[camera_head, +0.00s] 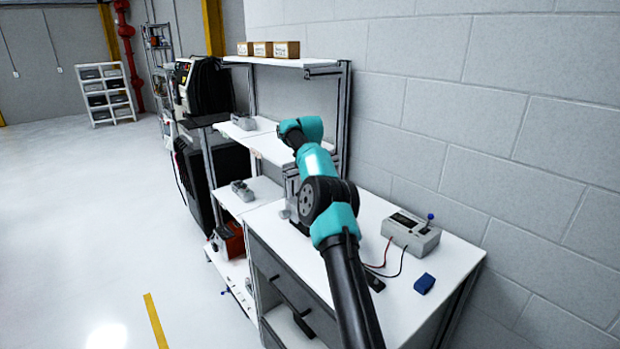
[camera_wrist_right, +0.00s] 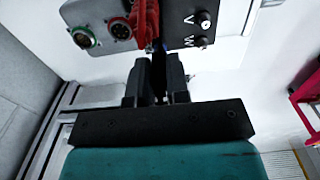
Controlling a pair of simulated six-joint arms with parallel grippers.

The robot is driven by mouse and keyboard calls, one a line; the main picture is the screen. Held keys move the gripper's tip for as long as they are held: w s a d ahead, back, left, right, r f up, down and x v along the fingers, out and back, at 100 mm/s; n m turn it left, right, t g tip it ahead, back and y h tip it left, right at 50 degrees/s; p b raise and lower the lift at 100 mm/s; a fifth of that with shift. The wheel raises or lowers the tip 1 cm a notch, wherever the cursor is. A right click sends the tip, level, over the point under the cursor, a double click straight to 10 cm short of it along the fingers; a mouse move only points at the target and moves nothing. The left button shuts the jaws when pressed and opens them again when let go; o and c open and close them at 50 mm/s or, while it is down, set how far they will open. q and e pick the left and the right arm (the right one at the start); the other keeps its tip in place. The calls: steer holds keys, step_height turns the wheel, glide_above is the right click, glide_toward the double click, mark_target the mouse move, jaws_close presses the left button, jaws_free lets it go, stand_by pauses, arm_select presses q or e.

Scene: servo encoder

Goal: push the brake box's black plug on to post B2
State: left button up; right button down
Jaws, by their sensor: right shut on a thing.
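The grey brake box (camera_head: 411,232) stands on the white bench at the right in the head view, with a red and a black lead coming out of it toward my arm. In the right wrist view my right gripper (camera_wrist_right: 159,70) is shut on a narrow dark piece, apparently the black plug (camera_wrist_right: 159,82); it is mostly hidden between the fingers. Just beyond the fingertips is a grey unit (camera_wrist_right: 177,35) with round sockets and small black posts lettered V and W. A red piece (camera_wrist_right: 143,20) sits beside the fingertips. I cannot make out post B2. My left gripper is not in view.
A blue block (camera_head: 424,283) and a small black item (camera_head: 375,283) lie on the white bench (camera_head: 455,250). White shelves (camera_head: 270,147) stand behind, against the block wall. My right arm covers the middle of the bench in the head view.

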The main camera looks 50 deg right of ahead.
steer(key=shift+f, duration=0.15)
stand_by(0.6)
steer(key=c, duration=1)
jaws_free()
